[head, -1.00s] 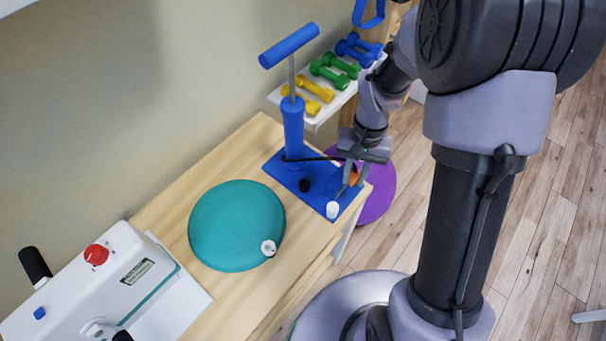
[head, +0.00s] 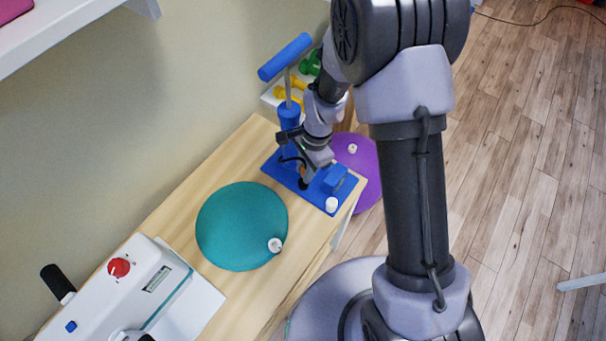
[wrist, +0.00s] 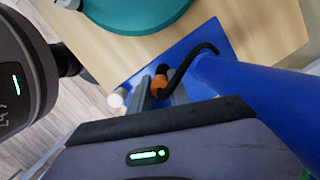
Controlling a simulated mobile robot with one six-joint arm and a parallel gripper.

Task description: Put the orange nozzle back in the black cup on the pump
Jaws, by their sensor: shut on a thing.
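The blue pump (head: 289,120) stands upright on its flat blue base (head: 318,200) at the bench's far end. My gripper (head: 303,176) is low over the base, beside the pump's barrel. In the wrist view my gripper (wrist: 161,90) is shut on the orange nozzle (wrist: 159,86), one finger on each side. The black cup (head: 303,185) shows just under the fingertips; in the wrist view a dark round shape (wrist: 162,69) lies right beyond the nozzle. I cannot tell whether the nozzle is above the cup or inside it. A black hose (wrist: 208,47) curves beside the nozzle.
A teal cushion (head: 240,228) lies on the bench (head: 180,208). A white machine (head: 150,285) is nearer.

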